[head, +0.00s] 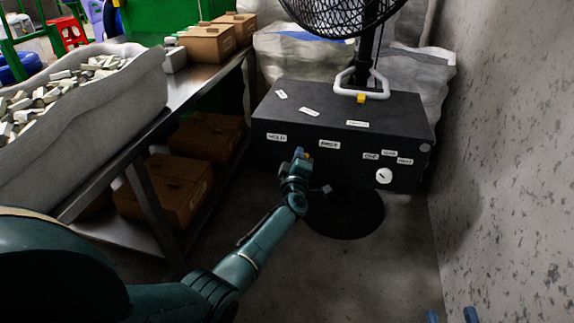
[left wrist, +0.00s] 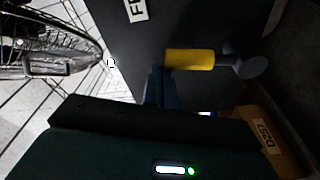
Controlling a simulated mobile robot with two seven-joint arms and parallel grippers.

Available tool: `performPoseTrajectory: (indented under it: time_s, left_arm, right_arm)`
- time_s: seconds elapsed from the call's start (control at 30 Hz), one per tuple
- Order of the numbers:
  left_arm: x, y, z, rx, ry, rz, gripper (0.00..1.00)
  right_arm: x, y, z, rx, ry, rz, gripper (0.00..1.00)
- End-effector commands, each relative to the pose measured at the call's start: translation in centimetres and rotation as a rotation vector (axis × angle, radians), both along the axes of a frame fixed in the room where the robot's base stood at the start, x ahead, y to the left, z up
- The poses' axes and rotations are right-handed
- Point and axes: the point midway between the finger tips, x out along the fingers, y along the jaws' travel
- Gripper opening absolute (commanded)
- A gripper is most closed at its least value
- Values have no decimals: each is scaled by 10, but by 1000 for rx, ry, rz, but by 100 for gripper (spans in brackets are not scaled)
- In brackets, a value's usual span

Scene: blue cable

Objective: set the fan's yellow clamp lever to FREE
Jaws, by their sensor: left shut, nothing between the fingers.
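The yellow clamp lever (left wrist: 190,60) shows in the left wrist view as a yellow bar with a dark round end at its right. In the head view my left gripper mostly hides it, on the front of the black fan box (head: 340,117). My left gripper (head: 300,154) is shut and empty at that front face, between the HOLD label (head: 277,138) and the FREE label (head: 329,145). In the left wrist view its fingers (left wrist: 157,86) are right beside the lever; I cannot tell whether they touch. My right gripper (head: 451,316) shows two separated fingertips at the bottom edge.
The box also carries a white dial (head: 384,176) and a white handle with a yellow piece (head: 361,98). The fan (head: 343,15) rises behind it. A metal bench (head: 195,95) with cardboard boxes stands at left; a concrete wall (head: 505,150) is at right.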

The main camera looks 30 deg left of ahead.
Motion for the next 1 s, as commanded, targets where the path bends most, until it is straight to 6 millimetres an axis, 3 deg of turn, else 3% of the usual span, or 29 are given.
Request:
performPoseTrajectory:
  time_s: [0.5,1.0]
  left_arm:
    - [11,-33,-7,355,86,1,0]
    - [12,-40,-9,438,105,2,0]
  right_arm:
    - [3,1,1,7,-12,9,36]
    - [3,1,4,20,-12,10,36]
